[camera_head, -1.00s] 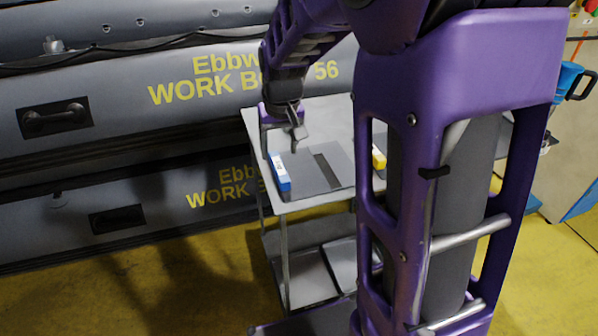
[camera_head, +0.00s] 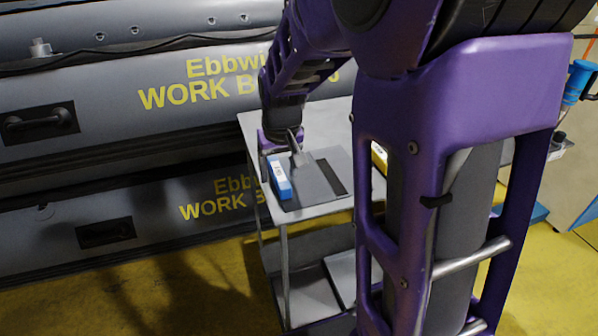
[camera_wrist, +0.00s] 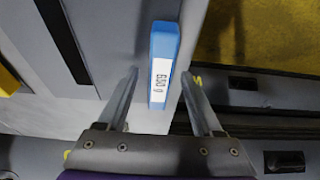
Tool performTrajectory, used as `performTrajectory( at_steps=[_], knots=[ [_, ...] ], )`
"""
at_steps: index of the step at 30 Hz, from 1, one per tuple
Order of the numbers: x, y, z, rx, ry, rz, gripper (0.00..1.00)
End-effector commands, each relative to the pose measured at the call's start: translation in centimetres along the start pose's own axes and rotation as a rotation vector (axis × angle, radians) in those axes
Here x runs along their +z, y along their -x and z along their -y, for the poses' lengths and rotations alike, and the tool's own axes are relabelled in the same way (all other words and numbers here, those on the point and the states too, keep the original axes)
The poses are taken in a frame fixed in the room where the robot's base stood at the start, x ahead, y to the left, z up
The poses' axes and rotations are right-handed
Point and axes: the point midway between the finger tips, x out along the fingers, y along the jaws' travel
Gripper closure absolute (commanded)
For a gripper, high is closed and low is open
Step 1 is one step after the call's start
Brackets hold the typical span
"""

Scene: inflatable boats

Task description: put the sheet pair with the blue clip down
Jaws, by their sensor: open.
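The blue clip (camera_head: 280,180) has a white label and lies along the left edge of the grey sheet pair (camera_head: 312,187), which rests flat on the cart top (camera_head: 335,120). My gripper (camera_head: 296,158) is close above the clip's far end. In the wrist view my gripper (camera_wrist: 160,75) is open, with one finger on each side of the blue clip (camera_wrist: 160,85), whose label reads "650 g". Gaps show between the clip and both fingers. The exact height of the fingertips over the sheets is hard to tell.
Grey inflatable boats (camera_head: 120,140) are stacked close behind and left of the cart. The yellow floor (camera_head: 130,300) is clear at front left.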

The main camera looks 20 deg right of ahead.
Motion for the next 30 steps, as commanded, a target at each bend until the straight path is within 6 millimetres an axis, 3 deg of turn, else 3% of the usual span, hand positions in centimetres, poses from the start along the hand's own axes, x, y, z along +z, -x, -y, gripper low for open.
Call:
performTrajectory(
  at_steps=[2, 12, 24, 30],
  knots=[
    [0.0, 0.1, 0.0, 0.0, 0.0, 0.0, 0.38],
    [0.0, 0.0, 0.0, 0.0, 0.0, 0.0, 0.99],
    [-0.1, 0.2, 0.0, 0.0, 0.0, -0.001, 1.0],
    [-0.8, 2.7, 0.0, 0.0, 0.0, -0.004, 1.0]
  ],
)
